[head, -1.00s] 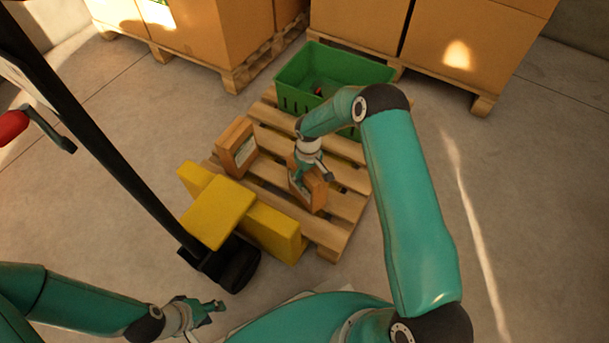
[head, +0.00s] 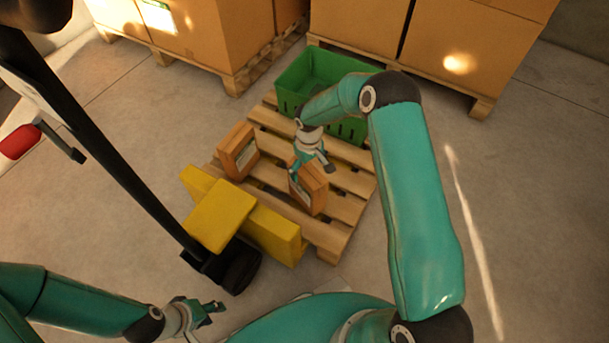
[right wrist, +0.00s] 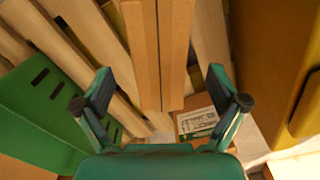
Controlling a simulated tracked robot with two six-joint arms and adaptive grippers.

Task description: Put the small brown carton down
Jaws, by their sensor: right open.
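A small brown carton (head: 313,193) stands upright on the wooden pallet, just below my right gripper (head: 312,165).
The pallet (head: 337,238) has bare slats around the cartons. A green crate (head: 298,78) sits at its far end. Yellow blocks (head: 222,214) lie at its near left side. A dark post (head: 120,170) stands left. Large boxes on pallets (head: 470,45) line the back. Floor to the right is clear.

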